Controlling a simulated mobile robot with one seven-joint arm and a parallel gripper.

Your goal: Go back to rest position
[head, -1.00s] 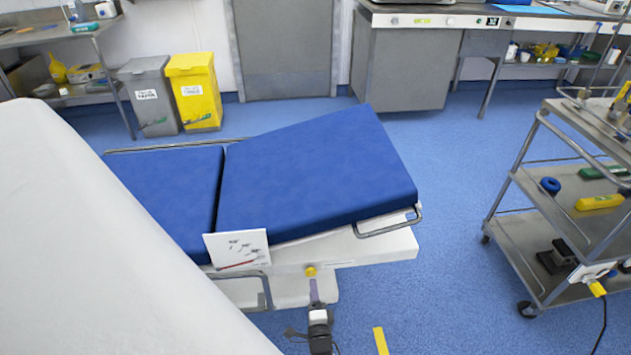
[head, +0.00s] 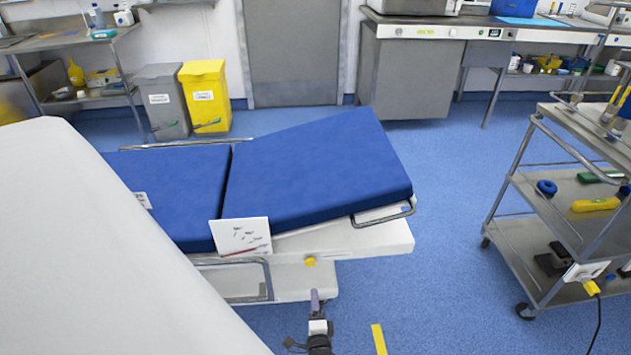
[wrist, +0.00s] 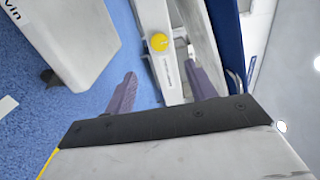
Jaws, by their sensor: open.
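My gripper shows at the bottom centre of the head view (head: 317,301), seen edge-on, in front of the operating table's side. In the wrist view, its two purple fingers stand wide apart with nothing between them (wrist: 160,70). The operating table (head: 365,241) has blue pads, its right section tilted up. Its yellow knob (head: 310,262) lies just beyond my fingertips in the head view. The knob also shows in the wrist view (wrist: 159,42), ahead of the gap between the fingers. Most of my arm is hidden or out of frame.
A metal trolley (head: 506,232) with items on its shelves stands at the right. A white card (head: 241,237) with drawings leans at the table's near edge. Grey (head: 162,100) and yellow (head: 205,97) bins stand at the back. Blue floor (head: 450,200) is clear between table and trolley.

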